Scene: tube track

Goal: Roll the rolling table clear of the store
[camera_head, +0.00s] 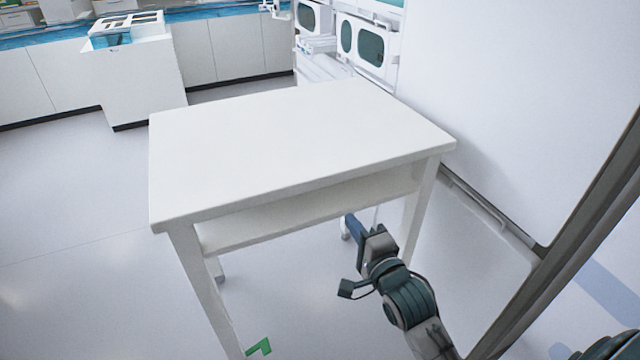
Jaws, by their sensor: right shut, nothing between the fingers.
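The rolling table (290,140) is white with a bare top and fills the middle of the view. Its right corner is close to a tall white wall or cabinet side (520,110), which may be the store. My right gripper (352,228) is shut and empty. It is just below the table's front rail, between the front legs and nearer the right one (420,205). I cannot tell whether it touches the table. A caster shows low behind the left front leg (205,290). My left gripper is out of view.
White counters (235,50) with a blue top run along the back, and a white unit (140,75) stands before them. A dark post (560,260) slants up at right. A green mark (258,347) is on the floor. The floor at left (70,220) is clear.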

